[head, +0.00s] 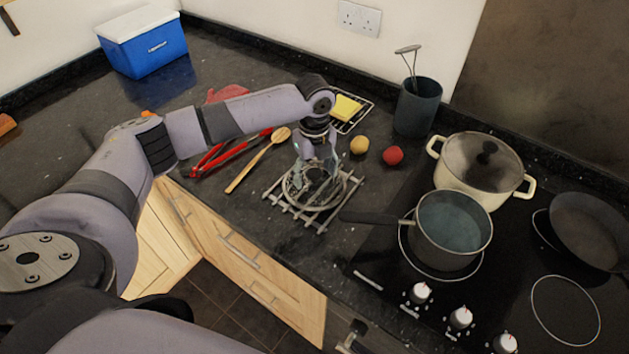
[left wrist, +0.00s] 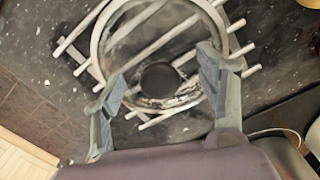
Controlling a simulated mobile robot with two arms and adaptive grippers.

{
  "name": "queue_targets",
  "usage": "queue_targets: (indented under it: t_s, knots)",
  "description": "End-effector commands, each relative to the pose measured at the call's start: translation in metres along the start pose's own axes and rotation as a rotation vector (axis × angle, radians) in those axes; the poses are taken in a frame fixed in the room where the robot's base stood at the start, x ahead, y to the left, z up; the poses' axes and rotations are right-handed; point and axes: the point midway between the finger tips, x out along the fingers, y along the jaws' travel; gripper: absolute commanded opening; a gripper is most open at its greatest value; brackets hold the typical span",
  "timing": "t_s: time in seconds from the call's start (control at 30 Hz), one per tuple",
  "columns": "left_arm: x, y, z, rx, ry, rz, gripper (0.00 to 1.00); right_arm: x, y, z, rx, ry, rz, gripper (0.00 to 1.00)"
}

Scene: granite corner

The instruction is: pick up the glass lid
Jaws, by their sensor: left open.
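The round glass lid (head: 297,203) has a steel rim and lies on a barred metal rack on the counter. In the left wrist view the lid (left wrist: 135,42) shows its dark round knob (left wrist: 160,80). My left gripper (head: 316,182) is open directly over the lid, pointing down. In the left wrist view its fingers (left wrist: 163,68) stand on either side of the knob, apart from it. The fingers hide part of the lid in the head view. My right gripper is out of view.
The rack (head: 345,190) sits near the counter's front edge. A saucepan (head: 449,246) with its handle reaching toward the rack and a lidded cream pot (head: 470,190) stand right. Red tongs (head: 217,160), a wooden spoon (head: 250,168) and a red ball (head: 393,155) lie nearby.

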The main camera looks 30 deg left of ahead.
Motion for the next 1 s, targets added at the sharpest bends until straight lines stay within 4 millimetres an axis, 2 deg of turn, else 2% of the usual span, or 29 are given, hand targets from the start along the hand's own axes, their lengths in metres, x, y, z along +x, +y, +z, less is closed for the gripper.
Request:
queue_targets:
  t_s: [0.07, 1.0]
  knots:
    - [0.0000, 0.0000, -0.0001, 0.000, 0.000, 0.000, 0.66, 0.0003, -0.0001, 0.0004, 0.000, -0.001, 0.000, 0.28]
    - [0.0015, 0.0012, -0.0005, 0.000, 0.001, 0.004, 0.03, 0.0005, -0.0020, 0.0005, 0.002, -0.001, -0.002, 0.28]
